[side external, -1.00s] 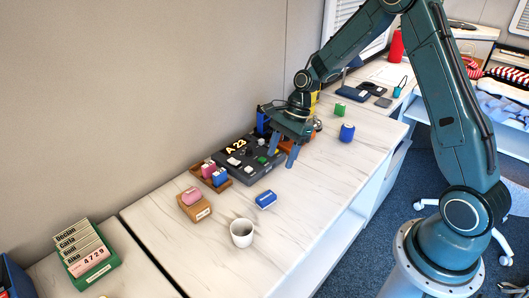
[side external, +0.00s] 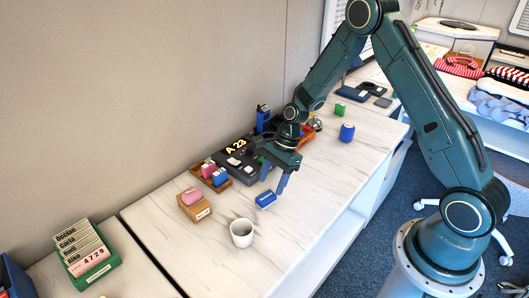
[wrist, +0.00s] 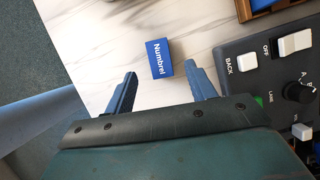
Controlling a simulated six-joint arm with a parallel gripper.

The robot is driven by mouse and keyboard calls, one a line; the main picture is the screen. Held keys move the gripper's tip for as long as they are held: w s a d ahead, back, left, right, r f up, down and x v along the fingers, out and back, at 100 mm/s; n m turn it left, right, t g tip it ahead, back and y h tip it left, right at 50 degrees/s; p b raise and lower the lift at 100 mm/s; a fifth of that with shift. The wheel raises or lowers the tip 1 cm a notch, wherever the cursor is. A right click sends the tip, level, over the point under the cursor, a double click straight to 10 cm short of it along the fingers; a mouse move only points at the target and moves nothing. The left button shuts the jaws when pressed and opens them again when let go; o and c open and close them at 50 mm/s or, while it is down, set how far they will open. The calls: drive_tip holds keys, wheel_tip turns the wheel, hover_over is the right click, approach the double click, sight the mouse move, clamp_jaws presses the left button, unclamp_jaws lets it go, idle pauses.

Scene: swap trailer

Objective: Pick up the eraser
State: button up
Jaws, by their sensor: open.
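The eraser looks to be a small blue block with white lettering (side external: 265,200), lying flat on the marble-patterned counter (side external: 310,195). In the wrist view the blue block (wrist: 159,59) reads "Numbrel" and appears between and just beyond the fingertips. My gripper (side external: 272,178) is open and empty, above and just behind the block in the side view. In the wrist view both fingers of my gripper (wrist: 160,70) stand well apart, and neither visibly touches the block.
A dark panel with buttons (wrist: 235,88) lies right of the fingers in the wrist view. A white cup (side external: 242,233), a wooden block with a pink piece (side external: 192,195) and a wooden tray with small blocks (side external: 225,184) stand nearby.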

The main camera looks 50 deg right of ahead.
sight(267, 196)
drive_tip(key=shift+f, duration=0.1)
drive_tip(key=shift+x, duration=2.45)
drive_tip(key=c, duration=1)
